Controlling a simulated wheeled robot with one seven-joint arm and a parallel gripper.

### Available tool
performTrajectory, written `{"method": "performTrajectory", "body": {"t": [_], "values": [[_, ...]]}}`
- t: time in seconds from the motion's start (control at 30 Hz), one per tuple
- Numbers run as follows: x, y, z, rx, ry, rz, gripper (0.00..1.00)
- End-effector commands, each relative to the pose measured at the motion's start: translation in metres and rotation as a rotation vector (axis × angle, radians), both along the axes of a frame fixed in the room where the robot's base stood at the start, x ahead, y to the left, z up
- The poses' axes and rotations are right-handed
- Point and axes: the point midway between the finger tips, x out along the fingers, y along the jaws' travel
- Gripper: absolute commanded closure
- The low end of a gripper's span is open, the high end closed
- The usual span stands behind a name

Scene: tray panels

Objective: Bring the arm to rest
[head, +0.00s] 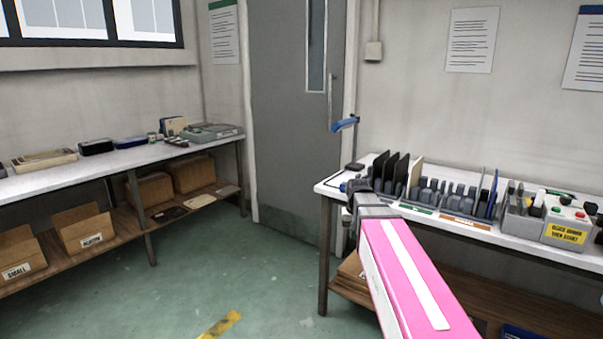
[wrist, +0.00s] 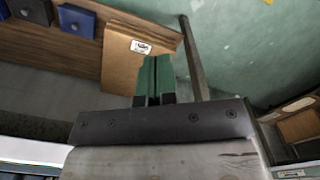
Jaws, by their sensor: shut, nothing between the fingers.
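My arm reaches over the right-hand bench from the lower right of the head view, its pink link in front. My gripper (wrist: 155,82) shows in the wrist view with its two green fingers together, shut and empty. In the head view the dark wrist end is at the left end of the right bench (head: 325,190), and the fingertips cannot be made out there. In the wrist view the fingers overlap a brown cardboard piece (wrist: 122,70) with a white label, seen behind them on the lower shelf. Nothing is held.
Upright dark panels (head: 390,168) stand in a rack close beside my wrist, with a grey control box (head: 568,222) farther right. A left bench (head: 80,170) carries several boxes. Open green floor (head: 190,270) lies between the benches, before a grey door (head: 285,130).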

Motion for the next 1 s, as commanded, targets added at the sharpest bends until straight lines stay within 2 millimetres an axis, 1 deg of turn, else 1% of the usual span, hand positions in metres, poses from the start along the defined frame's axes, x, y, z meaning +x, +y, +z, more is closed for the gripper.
{"method": "performTrajectory", "body": {"t": [0.03,0.2,0.4,0.5,0.6,0.7,1.0], "values": [[-0.016,0.000,-0.018,0.000,0.005,0.004,1.00],[-0.051,0.000,-0.070,0.000,0.004,0.019,1.00],[-0.096,0.000,-0.122,0.000,0.003,0.038,1.00],[-0.115,0.000,-0.141,0.000,0.001,0.045,1.00],[-0.129,0.000,-0.154,0.000,-0.001,0.050,1.00],[-0.137,0.000,-0.162,0.000,-0.001,0.054,1.00],[-0.138,0.000,-0.165,0.000,-0.004,0.055,1.00]]}}
